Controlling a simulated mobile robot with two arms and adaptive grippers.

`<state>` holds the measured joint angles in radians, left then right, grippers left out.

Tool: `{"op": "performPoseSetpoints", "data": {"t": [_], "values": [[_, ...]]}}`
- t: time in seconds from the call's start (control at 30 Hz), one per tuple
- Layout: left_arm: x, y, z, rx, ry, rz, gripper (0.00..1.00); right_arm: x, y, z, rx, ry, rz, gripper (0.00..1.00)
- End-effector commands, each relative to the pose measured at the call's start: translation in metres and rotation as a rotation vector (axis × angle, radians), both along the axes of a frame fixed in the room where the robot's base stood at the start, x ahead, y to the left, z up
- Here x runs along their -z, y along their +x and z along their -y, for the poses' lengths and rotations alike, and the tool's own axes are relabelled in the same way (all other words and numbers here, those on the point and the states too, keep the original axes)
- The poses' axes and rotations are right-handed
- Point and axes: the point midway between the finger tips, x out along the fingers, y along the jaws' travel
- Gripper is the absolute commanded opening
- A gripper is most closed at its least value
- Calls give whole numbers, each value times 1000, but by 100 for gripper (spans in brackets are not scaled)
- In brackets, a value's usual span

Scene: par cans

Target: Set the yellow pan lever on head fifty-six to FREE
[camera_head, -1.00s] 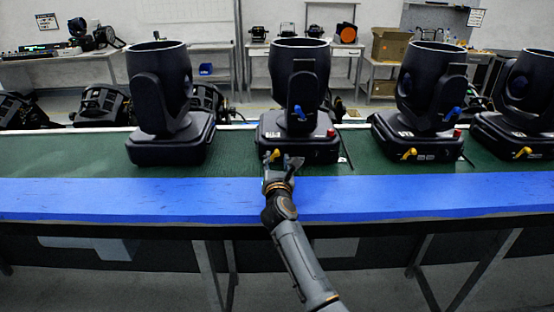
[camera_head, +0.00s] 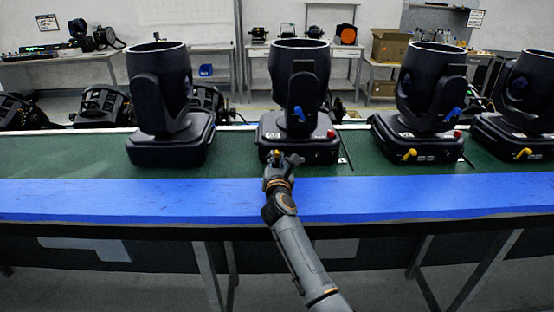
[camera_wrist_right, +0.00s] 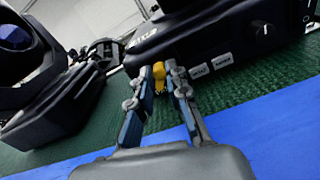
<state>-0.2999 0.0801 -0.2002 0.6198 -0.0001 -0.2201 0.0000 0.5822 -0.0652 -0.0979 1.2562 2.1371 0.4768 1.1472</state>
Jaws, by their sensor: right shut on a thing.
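The moving head (camera_head: 297,140) at the centre of the head view stands upright on the bench, its number too small to read there. Its yellow pan lever (camera_wrist_right: 158,76) sticks out from the front of the base in the right wrist view. My right gripper (camera_head: 279,158) is at the front left of this base; in the right wrist view its fingers (camera_wrist_right: 159,73) are shut on the yellow lever, one on each side. The gripper mostly hides the lever in the head view. The lever's position marking cannot be read. My left gripper is not in view.
Other moving heads stand on the green mat (camera_head: 70,155), one at left (camera_head: 165,150) and two at right (camera_head: 415,148). A blue strip (camera_head: 420,195) runs along the bench front and is clear. The centre head also has a blue lever (camera_head: 300,114) on its yoke.

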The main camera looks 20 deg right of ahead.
Motion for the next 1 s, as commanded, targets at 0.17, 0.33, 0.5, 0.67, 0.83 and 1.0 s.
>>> {"op": "performPoseSetpoints", "data": {"t": [0.17, 0.33, 0.5, 0.67, 0.83, 1.0], "values": [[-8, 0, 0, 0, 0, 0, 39, -3, 0, -2, -1, -55, -17, 0], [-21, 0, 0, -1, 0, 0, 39, -5, 1, -6, -2, -158, -48, 0], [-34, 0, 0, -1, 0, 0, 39, -7, 3, -10, -2, -303, -91, 0], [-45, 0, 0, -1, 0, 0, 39, -6, 4, -16, -3, -450, -132, 0], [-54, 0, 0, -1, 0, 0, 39, -5, 5, -21, -3, -603, -177, 0], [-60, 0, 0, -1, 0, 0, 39, -4, 7, -25, -3, -743, -216, 0]]}}
